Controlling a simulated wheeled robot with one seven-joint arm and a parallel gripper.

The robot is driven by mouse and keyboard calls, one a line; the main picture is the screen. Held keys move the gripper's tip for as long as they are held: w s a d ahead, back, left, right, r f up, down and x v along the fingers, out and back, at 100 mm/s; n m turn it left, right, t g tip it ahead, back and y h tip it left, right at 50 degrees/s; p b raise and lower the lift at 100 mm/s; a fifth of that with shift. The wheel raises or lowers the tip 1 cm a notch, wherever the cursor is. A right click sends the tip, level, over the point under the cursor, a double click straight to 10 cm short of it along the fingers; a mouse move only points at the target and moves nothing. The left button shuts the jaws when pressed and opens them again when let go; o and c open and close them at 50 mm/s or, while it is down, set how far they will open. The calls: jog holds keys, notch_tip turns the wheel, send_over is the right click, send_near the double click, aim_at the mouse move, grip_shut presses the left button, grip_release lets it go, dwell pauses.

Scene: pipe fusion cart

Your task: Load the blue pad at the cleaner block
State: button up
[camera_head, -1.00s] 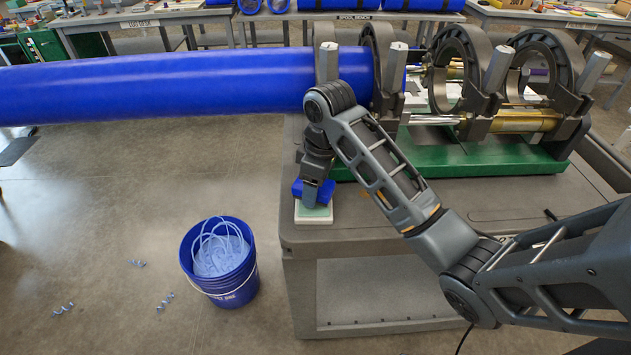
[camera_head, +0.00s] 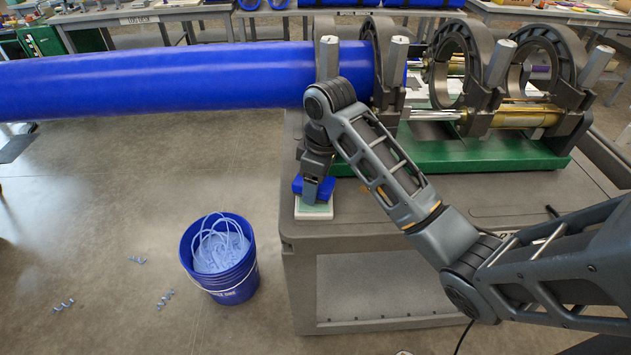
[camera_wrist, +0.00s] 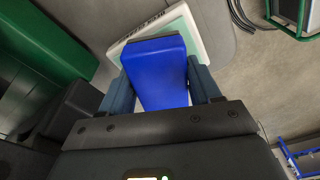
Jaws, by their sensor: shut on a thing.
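My gripper (camera_wrist: 160,88) is shut on the blue pad (camera_wrist: 157,72), which sits between the two fingers in the wrist view. In the head view the blue pad (camera_head: 299,186) shows at the cart's front left corner, partly hidden by my gripper (camera_head: 315,185). Right below the pad is the cleaner block (camera_head: 314,210), a white block with a pale green top. It also shows in the wrist view (camera_wrist: 190,25), partly covered by the pad. I cannot tell whether the pad touches the block.
The grey cart (camera_head: 400,228) carries the fusion machine (camera_head: 470,95) on a green base (camera_head: 440,160). A long blue pipe (camera_head: 160,80) runs left from the clamps, behind my arm. A blue bucket (camera_head: 222,285) stands on the floor. The cart top right of the block is mostly clear.

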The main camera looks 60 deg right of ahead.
jog(key=shift+f, duration=0.7)
dwell(1.6)
jog(key=shift+r, duration=0.15)
notch_tip(320, 180, up, 3)
jog(key=shift+f+p, duration=0.2)
jog(key=shift+p, duration=1.05)
jog(key=shift+w+r, duration=0.1)
jog(key=shift+r, duration=2.15)
